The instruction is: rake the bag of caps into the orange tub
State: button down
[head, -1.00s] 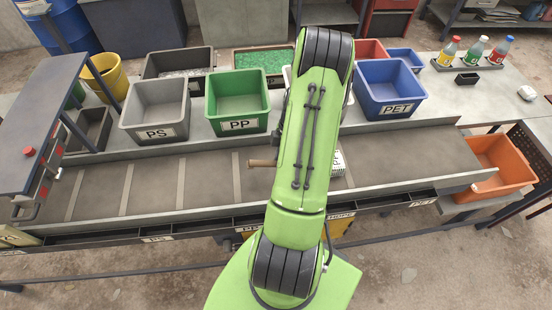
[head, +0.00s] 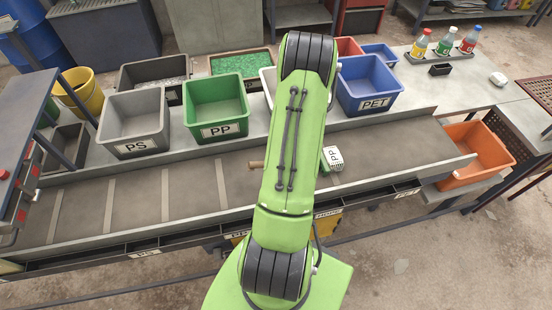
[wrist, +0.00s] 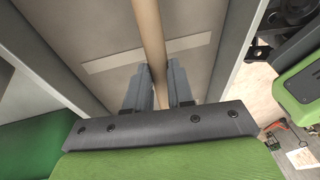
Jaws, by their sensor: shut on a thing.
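The orange tub (head: 480,178) stands at the right end of the grey belt, a little below it, in the head view. A small white item lettered PP (head: 334,159) lies on the belt just right of my arm, with a green part at its left; it looks like the bag of caps, partly hidden by my arm. My gripper (wrist: 159,80) is shut on a wooden rake handle (wrist: 151,30) in the wrist view. The rake's head is hidden.
Behind the belt (head: 140,200) stand the grey PS tub (head: 134,124), the green PP tub (head: 216,105) and the blue PET tub (head: 367,85). A raised edge runs along the belt's front. The belt right of the white item is clear up to the orange tub.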

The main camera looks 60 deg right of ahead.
jog(key=shift+s+d+b, duration=0.1)
jog(key=shift+s+d, duration=3)
jog(key=shift+s, duration=0.45)
jog(key=shift+s+d+b, duration=0.15)
jog(key=shift+s+d, duration=2.95)
jog(key=shift+s, duration=0.45)
jog(key=shift+s+d+b, duration=0.1)
jog(key=shift+s+d, duration=3)
jog(key=shift+s, duration=0.45)
